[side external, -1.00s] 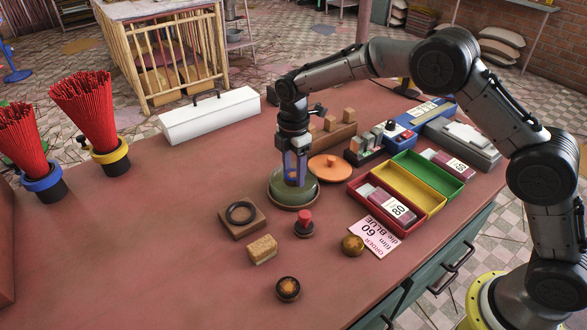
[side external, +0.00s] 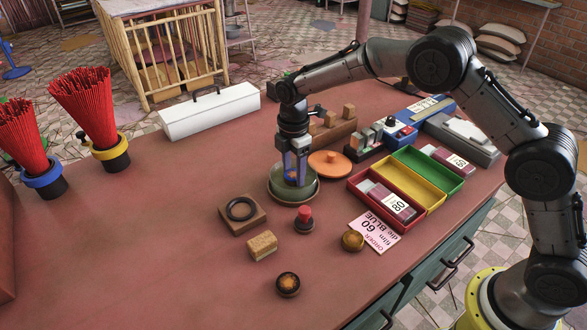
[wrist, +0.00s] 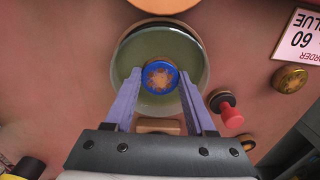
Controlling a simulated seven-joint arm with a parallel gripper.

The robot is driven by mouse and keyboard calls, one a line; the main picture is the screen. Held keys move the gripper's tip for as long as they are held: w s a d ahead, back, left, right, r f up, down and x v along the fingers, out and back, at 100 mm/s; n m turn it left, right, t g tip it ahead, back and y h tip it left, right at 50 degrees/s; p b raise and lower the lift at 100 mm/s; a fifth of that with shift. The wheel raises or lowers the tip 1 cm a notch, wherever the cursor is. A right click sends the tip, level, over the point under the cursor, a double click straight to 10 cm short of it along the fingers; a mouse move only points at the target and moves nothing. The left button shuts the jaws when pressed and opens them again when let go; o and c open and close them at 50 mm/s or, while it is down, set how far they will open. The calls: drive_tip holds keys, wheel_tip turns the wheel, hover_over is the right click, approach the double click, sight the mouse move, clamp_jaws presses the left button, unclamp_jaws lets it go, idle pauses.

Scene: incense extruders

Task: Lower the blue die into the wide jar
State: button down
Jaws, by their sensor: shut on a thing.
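The wide jar (side external: 308,192) is a round, pale green, see-through vessel near the middle of the table. My gripper (side external: 292,183) points straight down over it, its bluish fingers shut on the blue die. The blue die (wrist: 160,77) is a round disc with a blue rim and a brownish, speckled face. In the wrist view it sits between my fingertips, within the outline of the jar (wrist: 178,47). In the side view the fingertips and die overlap the jar's mouth. I cannot tell exactly how deep the die is.
An orange lid (side external: 330,163) lies just behind the jar. A red-knobbed piece (side external: 304,219), a black ring on a wooden block (side external: 241,212) and a brass die (side external: 352,240) stand in front. The order card (side external: 375,235) and coloured trays (side external: 428,203) are at right.

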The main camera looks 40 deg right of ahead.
drive_tip(key=shift+f, duration=1)
idle(0.5)
drive_tip(key=shift+c, duration=0.8)
unclamp_jaws()
